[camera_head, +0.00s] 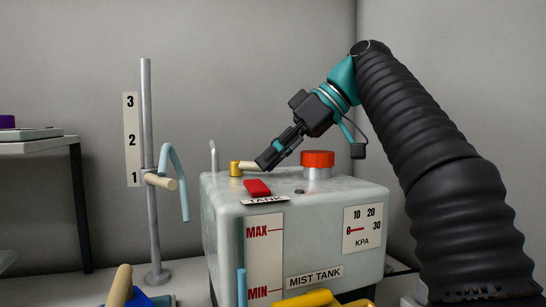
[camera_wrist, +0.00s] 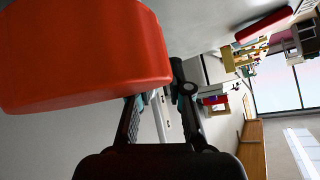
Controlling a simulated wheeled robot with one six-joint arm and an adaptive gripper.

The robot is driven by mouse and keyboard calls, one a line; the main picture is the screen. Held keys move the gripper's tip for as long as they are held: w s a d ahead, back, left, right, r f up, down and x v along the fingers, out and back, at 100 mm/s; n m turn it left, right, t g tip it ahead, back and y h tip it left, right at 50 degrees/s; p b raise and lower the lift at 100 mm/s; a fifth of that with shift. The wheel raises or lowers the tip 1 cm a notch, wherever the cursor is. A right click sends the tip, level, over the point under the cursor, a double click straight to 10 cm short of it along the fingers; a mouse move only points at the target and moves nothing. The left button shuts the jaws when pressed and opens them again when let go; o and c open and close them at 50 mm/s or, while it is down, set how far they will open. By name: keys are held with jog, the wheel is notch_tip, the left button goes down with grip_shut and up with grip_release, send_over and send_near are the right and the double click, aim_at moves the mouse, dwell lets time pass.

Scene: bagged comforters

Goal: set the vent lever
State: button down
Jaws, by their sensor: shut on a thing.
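The mist tank (camera_head: 225,225) is a pale grey-green box. On its top, at the back left, is the vent lever (camera_head: 247,166), with a cream handle running right from a brass-yellow pivot (camera_head: 235,169). My gripper (camera_head: 265,163) reaches down from the upper right and its jaws are shut on the handle's right end.
The red cap (camera_head: 318,158) stands just right of my gripper. A red rocker (camera_head: 257,188) lies in front of the lever. A post (camera_head: 147,90) with a peg (camera_head: 160,181) and pale-blue hook (camera_head: 181,185) stands left. Yellow and blue things lie along the front.

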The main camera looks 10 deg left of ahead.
jog(key=c, duration=1.1)
grip_release()
jog(key=shift+s, duration=0.1)
